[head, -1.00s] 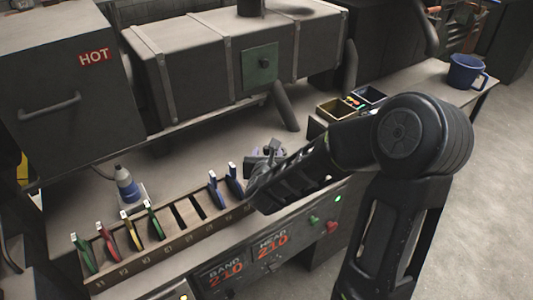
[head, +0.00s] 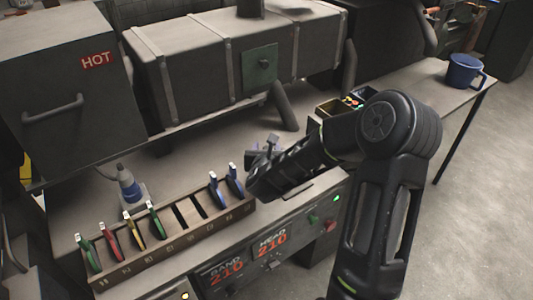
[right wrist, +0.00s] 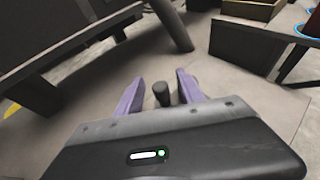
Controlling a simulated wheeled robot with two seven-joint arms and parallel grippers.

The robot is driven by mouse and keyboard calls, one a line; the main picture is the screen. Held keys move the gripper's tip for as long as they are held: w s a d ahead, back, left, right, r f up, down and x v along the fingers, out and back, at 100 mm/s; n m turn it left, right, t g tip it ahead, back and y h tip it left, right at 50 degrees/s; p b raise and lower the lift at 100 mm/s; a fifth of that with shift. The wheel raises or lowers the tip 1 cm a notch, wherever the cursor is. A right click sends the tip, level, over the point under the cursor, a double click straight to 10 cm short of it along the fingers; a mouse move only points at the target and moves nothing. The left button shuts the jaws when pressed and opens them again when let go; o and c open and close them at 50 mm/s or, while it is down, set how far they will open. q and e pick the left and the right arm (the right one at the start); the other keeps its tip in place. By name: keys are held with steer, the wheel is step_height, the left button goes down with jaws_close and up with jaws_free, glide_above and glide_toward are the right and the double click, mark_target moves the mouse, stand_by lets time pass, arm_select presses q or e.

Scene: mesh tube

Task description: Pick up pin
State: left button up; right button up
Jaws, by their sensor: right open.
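A short dark cylinder, which looks like the pin (right wrist: 162,94), stands on the bench between the two purple-grey fingers of my right gripper (right wrist: 160,78) in the right wrist view. The fingers are open, with a gap on each side of it. Its lower part is hidden behind the gripper body. In the head view my right gripper (head: 264,152) is low over the bench, just behind the right end of the slotted rack, and partly hidden by my own forearm. My left gripper is not in view.
A wooden rack (head: 170,238) holds several coloured-handled tools in numbered slots. A large grey machine (head: 200,70) with a slanted leg backs the bench. Small bins (head: 330,108) and a blue mug (head: 463,72) are to the right.

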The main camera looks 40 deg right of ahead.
steer(key=shift+c, duration=0.2)
jaws_close()
stand_by(0.5)
